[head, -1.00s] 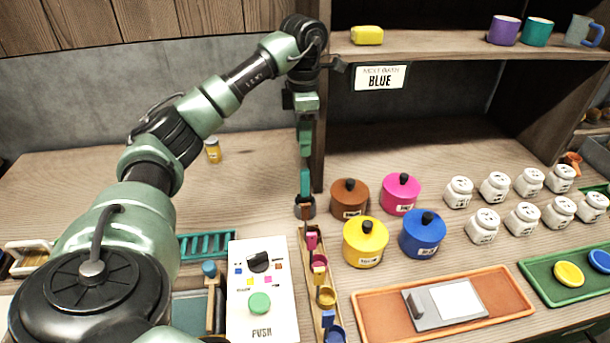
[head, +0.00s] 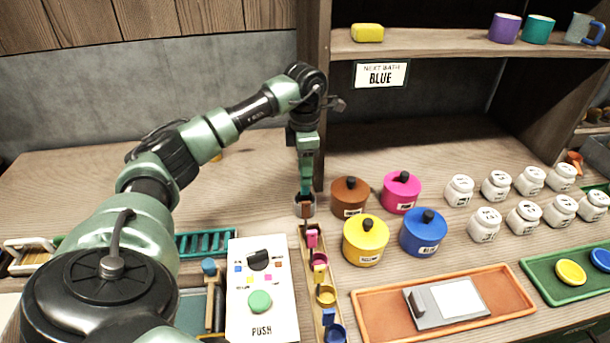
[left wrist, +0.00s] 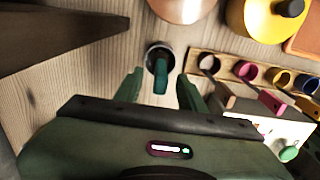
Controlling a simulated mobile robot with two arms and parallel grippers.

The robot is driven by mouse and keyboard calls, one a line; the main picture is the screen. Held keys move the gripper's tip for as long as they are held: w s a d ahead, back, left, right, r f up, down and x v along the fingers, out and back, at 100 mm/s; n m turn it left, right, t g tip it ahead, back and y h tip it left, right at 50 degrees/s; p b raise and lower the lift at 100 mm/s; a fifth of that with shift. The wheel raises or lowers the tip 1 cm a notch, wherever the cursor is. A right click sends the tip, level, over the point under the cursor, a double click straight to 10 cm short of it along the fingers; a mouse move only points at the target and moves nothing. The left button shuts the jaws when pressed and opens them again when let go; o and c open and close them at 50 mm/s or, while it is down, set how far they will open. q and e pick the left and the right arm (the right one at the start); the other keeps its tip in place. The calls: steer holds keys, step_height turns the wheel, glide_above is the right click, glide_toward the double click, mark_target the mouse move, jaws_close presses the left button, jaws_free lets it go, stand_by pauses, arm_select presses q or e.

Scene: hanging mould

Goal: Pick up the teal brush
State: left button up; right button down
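The teal brush (left wrist: 160,78) stands in a small dark-rimmed cup (left wrist: 153,50) in the left wrist view. In the head view the cup (head: 299,209) stands at the far end of the rack of coloured holders, and the brush is largely hidden by my gripper. My left gripper (head: 306,182) points down above the cup. In the left wrist view its fingers (left wrist: 160,86) are apart, one on each side of the brush, with gaps showing between. My right gripper is not in view.
A wooden rack (head: 311,262) of coloured holders runs toward the front. Brown (head: 350,197), yellow (head: 365,241), pink and blue pots stand to its right. A white panel (head: 262,318) with a knob and green button lies to its left. A shelf post (head: 318,120) rises close behind the gripper.

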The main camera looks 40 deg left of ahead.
arm_select(q)
jaws_close()
steer(key=shift+r, duration=0.1)
